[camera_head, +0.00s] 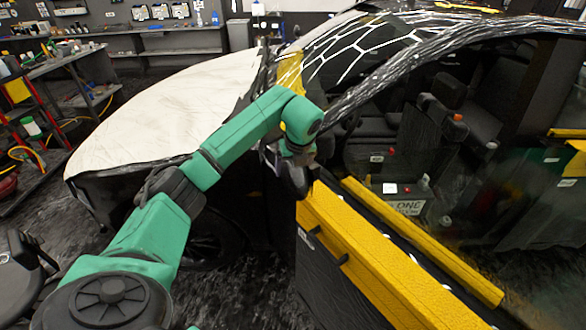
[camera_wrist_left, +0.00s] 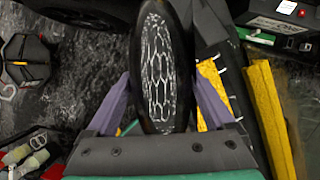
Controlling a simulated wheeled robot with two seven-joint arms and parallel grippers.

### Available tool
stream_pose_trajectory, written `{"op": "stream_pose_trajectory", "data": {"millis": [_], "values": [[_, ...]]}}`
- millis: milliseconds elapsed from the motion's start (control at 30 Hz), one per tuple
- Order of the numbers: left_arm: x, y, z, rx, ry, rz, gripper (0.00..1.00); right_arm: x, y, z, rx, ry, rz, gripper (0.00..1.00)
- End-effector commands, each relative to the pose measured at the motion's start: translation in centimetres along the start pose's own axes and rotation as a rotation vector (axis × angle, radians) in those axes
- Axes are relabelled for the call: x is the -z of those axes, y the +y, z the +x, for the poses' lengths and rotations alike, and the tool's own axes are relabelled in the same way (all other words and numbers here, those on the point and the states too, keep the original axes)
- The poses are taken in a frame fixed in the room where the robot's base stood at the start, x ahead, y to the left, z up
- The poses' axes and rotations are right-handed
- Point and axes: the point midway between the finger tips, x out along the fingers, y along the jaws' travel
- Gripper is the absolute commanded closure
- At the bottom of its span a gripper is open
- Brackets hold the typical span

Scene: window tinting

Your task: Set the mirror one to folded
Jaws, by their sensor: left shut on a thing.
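The side mirror (camera_wrist_left: 160,70) is a dark oval housing whose glass reflects a white honeycomb pattern. It stands between the two purple fingers of my left gripper (camera_wrist_left: 164,100) in the left wrist view, and the gripper is shut on it. In the head view the dark mirror (camera_head: 291,178) is partly hidden under my left gripper (camera_head: 297,160), beside the front end of the open door. Its joint to the car is hidden. My right gripper is in neither view.
The open car door (camera_head: 370,262) with yellow padding extends to the lower right. The white-covered hood (camera_head: 165,112) lies behind my left arm. A red ladder (camera_head: 30,125) and a workbench (camera_head: 75,62) stand at the left. A stool (camera_head: 22,265) is at lower left.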

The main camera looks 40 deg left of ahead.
Motion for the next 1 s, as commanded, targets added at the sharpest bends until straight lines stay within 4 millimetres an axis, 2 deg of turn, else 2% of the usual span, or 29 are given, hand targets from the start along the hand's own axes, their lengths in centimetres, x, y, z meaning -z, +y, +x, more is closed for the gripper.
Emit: {"op": "stream_pose_trajectory", "data": {"millis": [467,500,833,1000], "values": [[-0.4,0.0,-0.2,-0.003,-0.007,-0.024,1.00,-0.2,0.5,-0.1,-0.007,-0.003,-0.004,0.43],[-0.4,0.0,-0.2,-0.003,-0.008,-0.024,0.01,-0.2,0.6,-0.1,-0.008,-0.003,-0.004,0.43],[-0.2,-0.1,-0.4,-0.002,-0.004,-0.018,0.00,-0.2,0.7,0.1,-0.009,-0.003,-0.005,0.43],[-0.1,-0.1,-2.6,0.001,-0.006,-0.018,0.00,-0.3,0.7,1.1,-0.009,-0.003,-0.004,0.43]]}}
